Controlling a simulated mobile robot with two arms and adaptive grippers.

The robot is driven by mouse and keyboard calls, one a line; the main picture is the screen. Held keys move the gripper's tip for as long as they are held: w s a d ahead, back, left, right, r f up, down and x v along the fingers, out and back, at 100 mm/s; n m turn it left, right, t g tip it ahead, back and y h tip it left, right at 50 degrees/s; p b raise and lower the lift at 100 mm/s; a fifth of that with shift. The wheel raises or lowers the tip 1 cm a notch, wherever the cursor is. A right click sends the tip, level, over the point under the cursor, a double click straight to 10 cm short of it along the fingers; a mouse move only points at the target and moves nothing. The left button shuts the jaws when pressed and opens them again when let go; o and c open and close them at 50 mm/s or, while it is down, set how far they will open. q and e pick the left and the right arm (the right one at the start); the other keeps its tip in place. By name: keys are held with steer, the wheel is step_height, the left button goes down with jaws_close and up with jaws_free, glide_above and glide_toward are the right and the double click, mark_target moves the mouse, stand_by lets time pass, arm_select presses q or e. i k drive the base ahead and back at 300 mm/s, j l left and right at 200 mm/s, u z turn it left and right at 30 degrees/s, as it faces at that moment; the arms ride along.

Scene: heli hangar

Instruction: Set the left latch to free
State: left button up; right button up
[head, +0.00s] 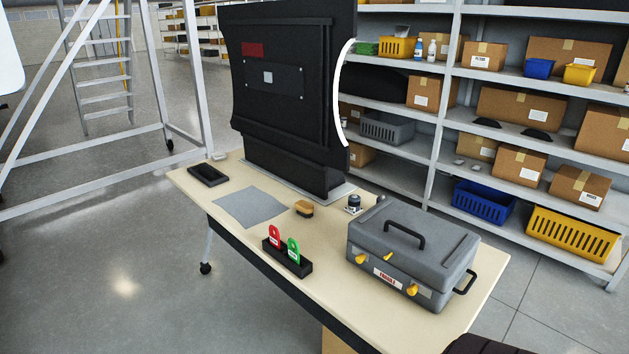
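A closed grey case (428,240) with a black top handle stands on the right part of the table. Its front carries a white label with red print and small yellow parts. The left latch (361,260) is a yellow piece near the front's left end, apparently tilted; its exact setting is too small to tell. Another yellow piece (387,257) sits higher beside it, and a yellow right latch (412,290) is near the right end. A black holder (287,262) with a red tag (275,236) and a green tag (293,249) stands left of the case. Neither gripper shows.
The beige table (340,302) also holds a brush (304,208), a grey cloth (250,207), a black tray (208,175), a small dark jar (354,203) and a tall black panel (285,80). Shelves with boxes stand behind. A dark shape (490,345) cuts the bottom edge.

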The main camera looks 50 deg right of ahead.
mark_target(360, 258)
steer(key=i+j+z, duration=0.1)
steer(key=i+z, duration=0.35)
steer(key=i+j+z, duration=0.3)
steer(key=i+z, duration=0.15)
steer(key=i+j+z, duration=0.2)
steer(key=z, duration=0.2)
steer(key=i+j+z, duration=0.2)
steer(key=z, duration=0.2)
steer(key=i+j+z, duration=0.15)
steer(key=j+z, duration=0.25)
steer(key=i+j+z, duration=0.1)
steer(key=j+z, duration=0.15)
steer(key=z, duration=0.15)
steer(key=j+z, duration=0.6)
steer(key=i+j+z, duration=0.2)
steer(key=z, duration=0.15)
steer(key=i+j+z, duration=0.1)
steer(key=j+z, duration=0.25)
steer(key=i+j+z, duration=0.1)
steer(key=j+z, duration=0.2)
steer(key=j, duration=0.15)
